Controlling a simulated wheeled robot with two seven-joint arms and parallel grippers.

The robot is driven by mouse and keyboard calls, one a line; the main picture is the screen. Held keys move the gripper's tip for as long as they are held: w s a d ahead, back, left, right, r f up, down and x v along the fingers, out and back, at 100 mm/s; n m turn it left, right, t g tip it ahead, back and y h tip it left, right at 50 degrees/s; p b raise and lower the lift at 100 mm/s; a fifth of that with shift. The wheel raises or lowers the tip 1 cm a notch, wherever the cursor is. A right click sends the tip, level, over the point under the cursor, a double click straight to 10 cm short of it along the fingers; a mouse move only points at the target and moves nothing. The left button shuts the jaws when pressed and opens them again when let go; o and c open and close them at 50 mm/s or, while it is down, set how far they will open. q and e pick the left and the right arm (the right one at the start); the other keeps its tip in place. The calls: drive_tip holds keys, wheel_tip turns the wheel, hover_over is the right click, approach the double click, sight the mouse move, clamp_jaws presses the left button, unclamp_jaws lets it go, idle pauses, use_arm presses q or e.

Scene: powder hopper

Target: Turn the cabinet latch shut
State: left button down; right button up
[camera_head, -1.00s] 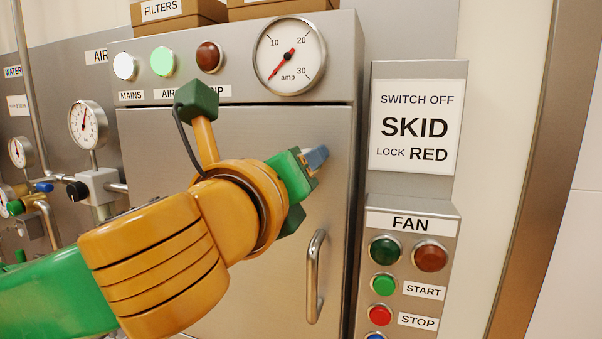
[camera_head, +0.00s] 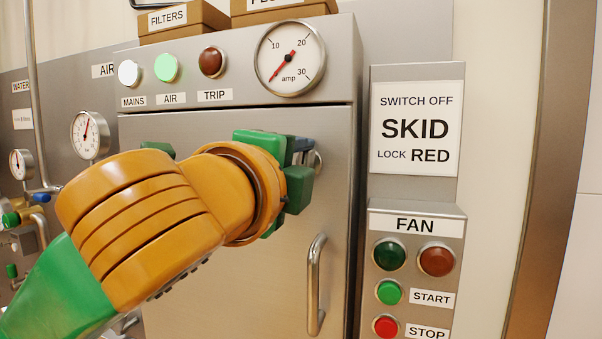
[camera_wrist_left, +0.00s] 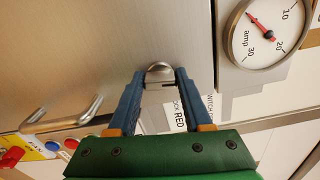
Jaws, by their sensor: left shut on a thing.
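The cabinet latch (camera_head: 318,162) is a small rounded metal piece on the grey cabinet door (camera_head: 200,300), near its right edge and above the door handle. In the left wrist view the latch (camera_wrist_left: 160,68) sits between the two blue fingertips. My left gripper (camera_head: 303,152) is at the latch, shut on it; it also shows in the left wrist view (camera_wrist_left: 160,78). The fingers and wrist hide most of the latch in the head view, so I cannot tell its turn angle. My right gripper is in neither view.
The vertical door handle (camera_head: 316,285) is below the latch. The amp gauge (camera_head: 290,56) and lamps (camera_head: 166,68) are above the door. The fan panel (camera_head: 416,270) and skid sign (camera_head: 416,128) stand to the right. Boxes (camera_head: 183,20) sit on top.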

use_arm(q)
drive_tip(key=shift+n, duration=0.8)
drive_tip(key=shift+c, duration=1.6)
unclamp_jaws()
drive_tip(key=shift+a, duration=0.1)
drive_tip(key=shift+s+b, duration=0.1)
drive_tip(key=shift+b, duration=0.25)
drive_tip(key=b+v, duration=0.3)
drive_tip(key=v, duration=0.4)
